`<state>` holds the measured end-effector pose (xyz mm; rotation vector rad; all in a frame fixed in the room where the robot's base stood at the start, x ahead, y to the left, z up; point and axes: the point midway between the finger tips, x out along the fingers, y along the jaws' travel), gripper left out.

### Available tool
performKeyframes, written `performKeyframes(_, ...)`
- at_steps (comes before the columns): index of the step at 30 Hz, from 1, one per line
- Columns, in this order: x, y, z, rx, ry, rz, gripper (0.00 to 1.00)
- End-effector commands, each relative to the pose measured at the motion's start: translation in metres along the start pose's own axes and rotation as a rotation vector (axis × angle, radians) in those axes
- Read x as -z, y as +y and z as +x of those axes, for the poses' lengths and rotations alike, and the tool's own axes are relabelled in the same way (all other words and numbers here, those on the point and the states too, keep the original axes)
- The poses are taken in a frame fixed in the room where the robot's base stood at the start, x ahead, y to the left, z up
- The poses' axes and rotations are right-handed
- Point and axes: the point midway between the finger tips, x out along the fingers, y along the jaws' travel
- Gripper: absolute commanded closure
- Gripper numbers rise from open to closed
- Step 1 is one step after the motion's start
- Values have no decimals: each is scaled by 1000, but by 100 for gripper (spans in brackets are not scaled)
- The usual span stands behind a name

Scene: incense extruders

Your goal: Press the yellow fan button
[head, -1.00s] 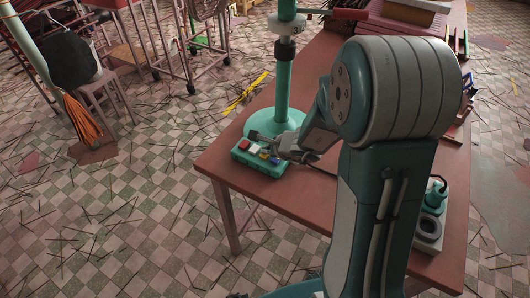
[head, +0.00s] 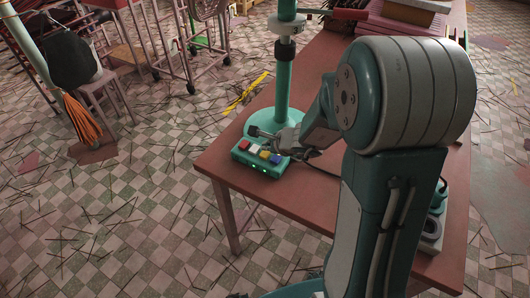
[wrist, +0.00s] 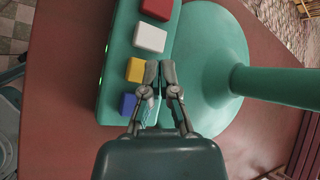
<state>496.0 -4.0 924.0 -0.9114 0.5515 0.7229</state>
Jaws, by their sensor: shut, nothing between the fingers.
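The yellow button (head: 265,154) sits on top of a green button box (head: 247,159) near the table's corner. In the wrist view the yellow button (wrist: 136,70) lies between a white button (wrist: 150,38) and a blue button (wrist: 128,105). A red button (wrist: 157,8) is at the far end. My gripper (head: 254,132) is shut and empty, above and behind the row of buttons. In the wrist view my gripper's closed fingertips (wrist: 160,66) appear just right of the yellow button, over the box's edge.
A green stand with a round base (wrist: 215,70) and upright post (head: 283,85) is close behind the box. The reddish table (head: 222,172) has free room around the box's front. Small green lights (head: 254,169) show on the box's front.

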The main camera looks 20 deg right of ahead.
Motion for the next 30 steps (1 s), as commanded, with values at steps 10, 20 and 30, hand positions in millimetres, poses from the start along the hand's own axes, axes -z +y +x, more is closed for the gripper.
performKeyframes(10, -6, -6, -7, 2, -2, -3, 100)
performKeyframes(20, -20, -20, -27, 2, -3, -3, 100)
performKeyframes(30, -26, -25, -35, 0, 0, 0, 100)
